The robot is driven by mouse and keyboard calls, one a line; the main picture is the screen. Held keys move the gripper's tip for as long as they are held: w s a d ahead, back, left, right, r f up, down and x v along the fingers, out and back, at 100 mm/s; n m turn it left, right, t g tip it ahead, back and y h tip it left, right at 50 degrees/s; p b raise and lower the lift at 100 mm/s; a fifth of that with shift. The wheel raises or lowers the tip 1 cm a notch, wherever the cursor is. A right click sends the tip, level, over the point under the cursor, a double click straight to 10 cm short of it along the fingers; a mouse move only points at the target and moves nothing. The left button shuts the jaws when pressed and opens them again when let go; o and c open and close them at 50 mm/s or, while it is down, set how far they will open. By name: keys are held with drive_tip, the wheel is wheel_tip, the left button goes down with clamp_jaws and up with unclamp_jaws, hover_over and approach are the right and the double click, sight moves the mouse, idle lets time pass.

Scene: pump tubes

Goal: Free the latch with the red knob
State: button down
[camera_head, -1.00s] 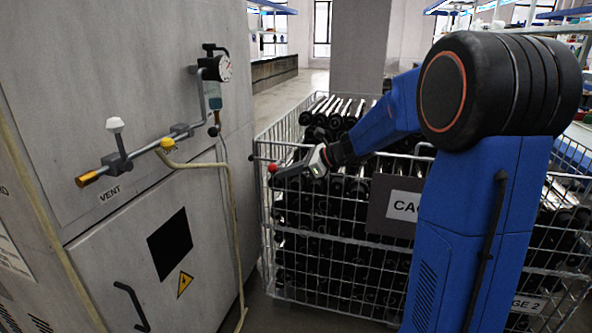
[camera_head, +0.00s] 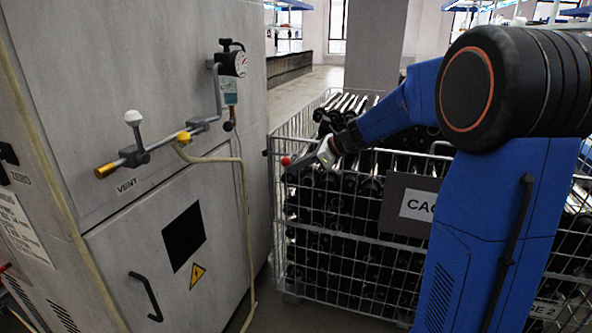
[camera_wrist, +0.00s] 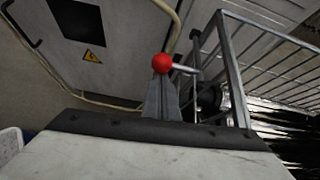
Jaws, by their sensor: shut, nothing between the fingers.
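The red knob (camera_head: 286,161) is a small ball at the near left corner of the wire cage (camera_head: 330,247). In the wrist view the red knob (camera_wrist: 162,63) sits on the end of a grey latch rod (camera_wrist: 185,69) that runs right to an upright cage post. My gripper (camera_head: 303,165) is shut and empty, its fingers pointing left at the knob. In the wrist view the shut fingers (camera_wrist: 160,98) lie just below the knob in the picture. I cannot tell whether they touch it. The latch's far end is hard to make out.
The cage holds many dark tubes. A narrow floor gap separates cabinet and cage.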

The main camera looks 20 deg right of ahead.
drive_tip(key=a+r+g+h, duration=0.1)
drive_tip(key=r+h, duration=0.1)
drive_tip(key=r, duration=0.1)
drive_tip(key=w+a+r+g+h, duration=0.1)
drive_tip(key=r+g+h, duration=0.1)
drive_tip(key=r+h, duration=0.1)
drive_tip(key=w+a+r+g+h, duration=0.1)
drive_tip(key=r+g+h, duration=0.1)
drive_tip(key=r, duration=0.1)
drive_tip(key=shift+w+a+r, duration=0.25)
drive_tip(key=shift+r, duration=0.15)
drive_tip(key=shift+w+a+r+g+h, duration=0.3)
drive_tip(key=shift+a+r, duration=0.15)
drive_tip(key=shift+r, duration=0.1)
